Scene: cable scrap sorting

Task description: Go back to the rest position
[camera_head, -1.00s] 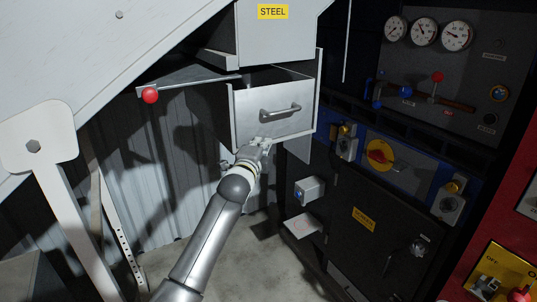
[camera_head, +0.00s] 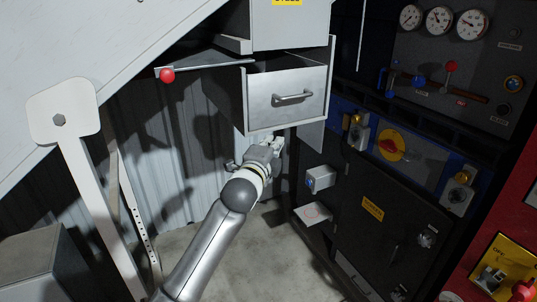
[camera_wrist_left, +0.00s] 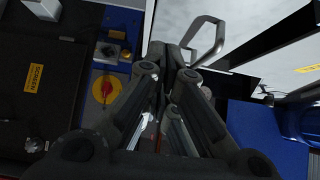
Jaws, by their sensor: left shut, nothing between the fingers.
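My left gripper (camera_head: 277,146) is just below the steel drawer (camera_head: 262,106) in the head view. It is shut and empty. The drawer is pulled out and has a metal bar handle (camera_head: 293,97) on its front. In the left wrist view the shut fingers (camera_wrist_left: 172,48) point up toward the same handle (camera_wrist_left: 208,40), which looks clear of the fingertips. My right gripper is in neither view.
A red-knobbed lever (camera_head: 167,75) sticks out left of the drawer. A dark cabinet with a red and yellow rotary switch (camera_head: 391,146) and gauges (camera_head: 439,20) stands at the right. A white slanted chute and its leg (camera_head: 95,215) are at the left. Grey floor lies below.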

